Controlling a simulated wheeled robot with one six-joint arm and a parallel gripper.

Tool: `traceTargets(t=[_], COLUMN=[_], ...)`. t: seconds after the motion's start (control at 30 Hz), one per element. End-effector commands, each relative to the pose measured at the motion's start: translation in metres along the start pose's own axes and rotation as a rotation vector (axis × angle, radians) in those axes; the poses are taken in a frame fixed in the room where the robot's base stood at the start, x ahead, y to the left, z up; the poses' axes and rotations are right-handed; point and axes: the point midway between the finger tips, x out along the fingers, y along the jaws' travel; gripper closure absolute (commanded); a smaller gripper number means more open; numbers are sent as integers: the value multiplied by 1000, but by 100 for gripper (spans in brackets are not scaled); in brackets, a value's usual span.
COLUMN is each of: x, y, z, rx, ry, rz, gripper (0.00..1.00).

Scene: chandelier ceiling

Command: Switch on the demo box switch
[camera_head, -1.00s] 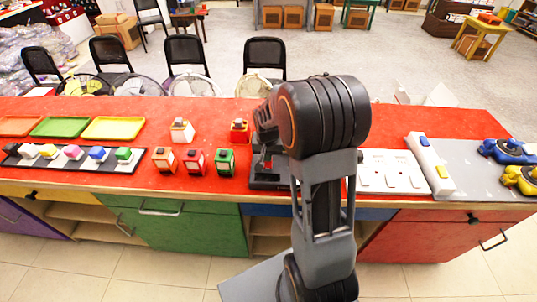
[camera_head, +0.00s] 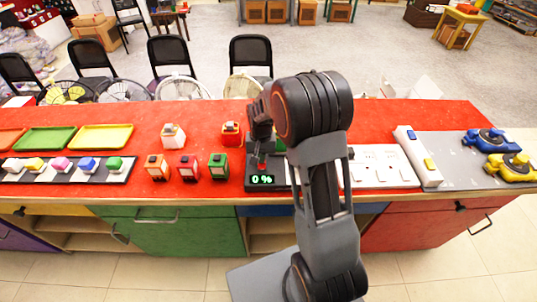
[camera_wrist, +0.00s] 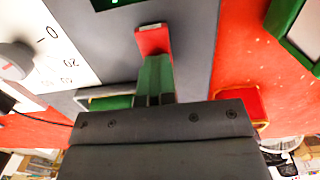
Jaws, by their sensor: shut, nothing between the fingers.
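The demo box (camera_head: 250,184) is a black box on the red counter, with a lit green display (camera_head: 262,179) reading 0%. The lower edge of this display shows at the top of the wrist view (camera_wrist: 118,2). A red switch piece (camera_head: 262,163) is behind the display and shows in the wrist view (camera_wrist: 153,41). My gripper (camera_head: 262,148) is shut and empty, pointing down over the box just behind the red piece. Whether the fingertips touch the switch is hidden.
Several small coloured button boxes (camera_head: 218,166) stand left of the demo box. A white panel (camera_head: 380,168) is close on its right, partly behind my arm. A white block with blue and yellow buttons (camera_head: 418,160) stands further right. Coloured trays (camera_head: 100,136) lie at the far left.

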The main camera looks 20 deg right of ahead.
Motion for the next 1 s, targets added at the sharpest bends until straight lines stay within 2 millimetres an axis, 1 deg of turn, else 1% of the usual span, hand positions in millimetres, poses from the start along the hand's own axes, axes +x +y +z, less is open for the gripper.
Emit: traceTargets(t=[0.03, 0.6, 1.0], x=[12, 14, 11], y=[3, 4, 3], z=[3, 3, 18], rx=[-5, -3, -2], ry=[-14, -11, -16], rz=[8, 8, 8], gripper=[100, 100, 100])
